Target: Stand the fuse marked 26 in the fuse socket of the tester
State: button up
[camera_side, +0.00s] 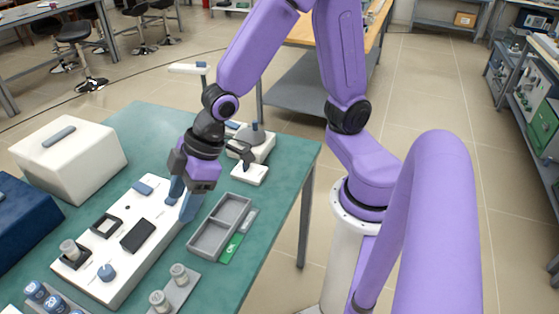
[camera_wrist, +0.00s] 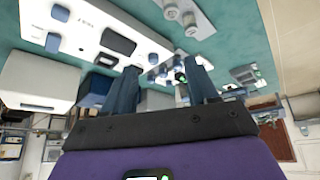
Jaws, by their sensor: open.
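The tester appears to be the long white panel (camera_side: 125,262) on the green table, with a dark screen (camera_side: 138,236), a blue knob (camera_side: 106,272) and an empty dark square frame (camera_side: 106,225). A pale cylinder (camera_side: 69,249) stands in a dark square holder at its near left. Two grey capped fuses (camera_side: 180,273) stand on a grey strip at the front; blue-topped ones (camera_side: 36,291) stand at the lower left. No number is readable, so I cannot tell which is 26. My gripper (camera_side: 183,207) is open and empty by the panel's far right end; its fingers also show in the wrist view (camera_wrist: 161,75).
A grey two-compartment tray (camera_side: 193,245) and a green card (camera_side: 232,249) lie right of the panel. A white box (camera_side: 85,165) and a dark blue box (camera_side: 22,225) stand left. A white device (camera_side: 258,150) stands behind my gripper. Bare table shows between the white box and the panel.

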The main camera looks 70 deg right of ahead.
jog(key=s+d+r+n+g+h, duration=0.1)
jog(key=s+d+r+g+h, duration=0.2)
jog(key=s+d, duration=1)
jog(key=s, duration=0.2)
jog(key=shift+s+r+n+h, duration=0.25)
jog(key=shift+s+n+h, duration=0.15)
jog(key=shift+o, duration=0.2)
dwell(1.0)
